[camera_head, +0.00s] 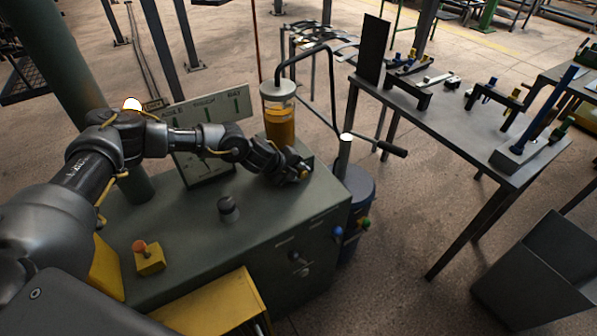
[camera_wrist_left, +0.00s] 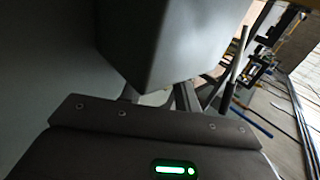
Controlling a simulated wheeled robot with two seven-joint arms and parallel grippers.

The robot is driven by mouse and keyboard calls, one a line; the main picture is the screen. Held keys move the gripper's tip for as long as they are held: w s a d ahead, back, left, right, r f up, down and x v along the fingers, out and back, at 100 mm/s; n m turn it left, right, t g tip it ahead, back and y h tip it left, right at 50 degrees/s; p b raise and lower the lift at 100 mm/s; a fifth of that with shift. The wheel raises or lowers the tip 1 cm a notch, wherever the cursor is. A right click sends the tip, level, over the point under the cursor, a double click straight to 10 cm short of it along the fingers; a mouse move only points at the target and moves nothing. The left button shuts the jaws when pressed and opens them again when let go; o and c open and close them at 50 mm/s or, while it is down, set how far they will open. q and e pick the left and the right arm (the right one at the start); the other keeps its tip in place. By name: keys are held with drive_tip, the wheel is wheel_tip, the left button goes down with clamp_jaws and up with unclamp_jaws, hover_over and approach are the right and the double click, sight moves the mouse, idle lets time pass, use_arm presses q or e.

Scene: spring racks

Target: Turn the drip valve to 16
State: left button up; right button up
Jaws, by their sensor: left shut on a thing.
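My left gripper (camera_head: 301,172) is at the right end of the green cabinet top, low beside the clear oil jar (camera_head: 280,125) with amber liquid. It is shut on a small part there, which I take to be the drip valve; the fingers and wrist hide it. No number on the valve can be read. In the left wrist view the dark gripper housing (camera_wrist_left: 150,140) with a green light fills the bottom, and a grey block blocks the top middle; the held part is not clear. My right gripper is not in view.
The green cabinet (camera_head: 285,235) carries a panel with scales (camera_head: 208,172) behind my arm, a black knob (camera_head: 228,208) and a red button on a yellow box (camera_head: 149,260). A blue drum (camera_head: 357,195) stands right of it. A grey workbench (camera_head: 450,115) with clamps is farther right.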

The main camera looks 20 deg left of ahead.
use_arm(q)
drive_tip(key=shift+w+d+r+g+y+p, duration=0.15)
drive_tip(key=shift+r+g+y+p, duration=0.35)
drive_tip(key=shift+p, duration=0.7)
drive_tip(key=shift+d+f+g+y+p, duration=0.1)
drive_tip(key=shift+f+g+y+p, duration=0.2)
drive_tip(key=shift+g+y, duration=0.35)
drive_tip(key=shift+w+g+y, duration=0.15)
drive_tip(key=shift+g+y, duration=0.2)
drive_tip(key=shift+g, duration=0.2)
drive_tip(key=shift+d+f+g+y+b, duration=0.1)
drive_tip(key=shift+g+y+b, duration=0.5)
drive_tip(key=shift+g+b, duration=0.2)
drive_tip(key=o, duration=0.7)
drive_tip(key=shift+w, duration=0.1)
wheel_tip(320, 180, up, 11)
drive_tip(key=s+a+b, duration=0.1)
drive_tip(key=shift+s+f+b, duration=0.15)
drive_tip(key=shift+s+b, duration=0.15)
drive_tip(key=shift+b, duration=0.1)
